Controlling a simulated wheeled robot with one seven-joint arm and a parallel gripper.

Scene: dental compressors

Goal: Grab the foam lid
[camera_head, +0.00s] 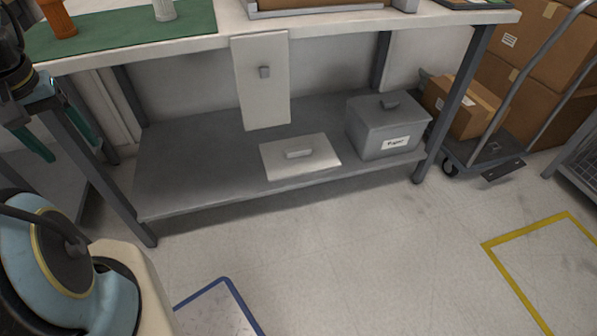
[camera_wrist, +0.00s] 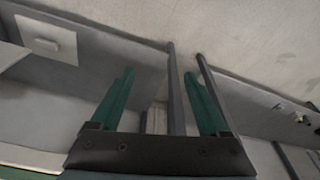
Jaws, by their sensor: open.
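A flat pale lid with a small handle (camera_head: 300,157) lies on the lower shelf, left of a grey box. A tall pale panel with a similar handle (camera_head: 260,95) stands upright at the bench's front edge. Neither shows a readable label, so I cannot tell which is the foam lid. The grey lidded box (camera_head: 385,128) is labelled "Paper". My gripper (camera_head: 77,151) is at the left edge by the bench leg, apart from both pieces. Its green fingers are spread and empty in the wrist view (camera_wrist: 159,73). A pale handled piece (camera_wrist: 47,40) shows there at upper left.
The bench (camera_head: 335,22) has a green mat (camera_head: 130,35) and a tray on top. Its metal legs flank the lower shelf (camera_head: 190,165). A cart with cardboard boxes (camera_head: 462,105) stands at right. The floor in front is clear, with blue and yellow markings.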

